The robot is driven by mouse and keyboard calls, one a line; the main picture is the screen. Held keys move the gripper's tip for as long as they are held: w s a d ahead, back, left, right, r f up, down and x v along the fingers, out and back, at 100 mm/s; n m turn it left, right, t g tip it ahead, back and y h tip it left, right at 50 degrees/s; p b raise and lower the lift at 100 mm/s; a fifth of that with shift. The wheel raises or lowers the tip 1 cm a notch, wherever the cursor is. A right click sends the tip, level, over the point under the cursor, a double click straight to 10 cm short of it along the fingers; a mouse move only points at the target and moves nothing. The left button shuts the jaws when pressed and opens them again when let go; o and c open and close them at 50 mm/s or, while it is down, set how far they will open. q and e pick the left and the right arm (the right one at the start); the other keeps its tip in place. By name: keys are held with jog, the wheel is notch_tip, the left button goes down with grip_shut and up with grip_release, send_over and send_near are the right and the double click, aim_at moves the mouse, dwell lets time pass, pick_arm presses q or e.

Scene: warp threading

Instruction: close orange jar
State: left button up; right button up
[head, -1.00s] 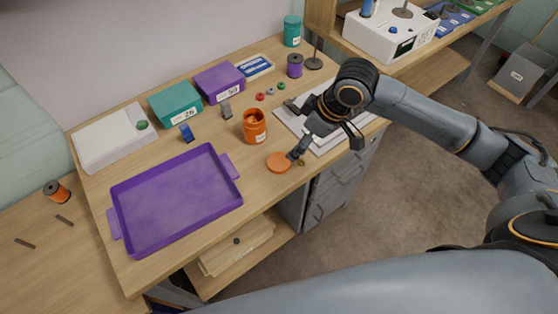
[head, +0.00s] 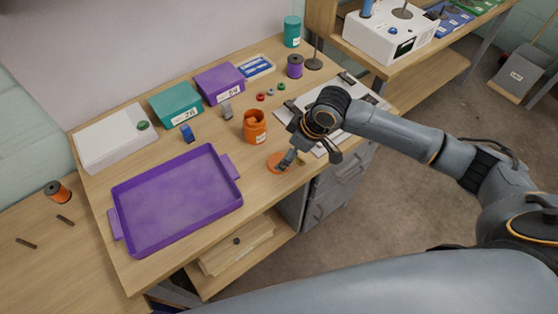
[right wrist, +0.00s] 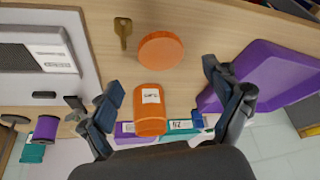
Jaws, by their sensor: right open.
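The orange jar (head: 255,130) stands upright and open on the desk, right of the purple tray. Its inside shows orange, and a white label faces the front. The round orange lid (head: 275,162) lies apart from it, flat near the desk's front edge, partly covered by a fingertip in the head view. My right gripper (head: 310,158) is open and empty, above and beside the lid. In the right wrist view, the jar (right wrist: 150,123) and lid (right wrist: 160,50) both show between the spread fingers (right wrist: 163,80). My left gripper is out of view.
A purple tray (head: 178,197) fills the front left of the desk. Teal (head: 175,103) and purple (head: 220,82) boxes stand behind. A brass key (right wrist: 123,32) lies beside the lid. A purple spool (head: 295,66) stands at the back, and a white board with paper (head: 350,118) lies right.

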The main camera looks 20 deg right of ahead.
aim_at(274, 158)
jog(key=shift+f, duration=0.15)
jog(key=p+x, duration=0.1)
jog(key=x, duration=0.4)
jog(key=shift+a, duration=0.2)
jog(key=c, duration=0.9)
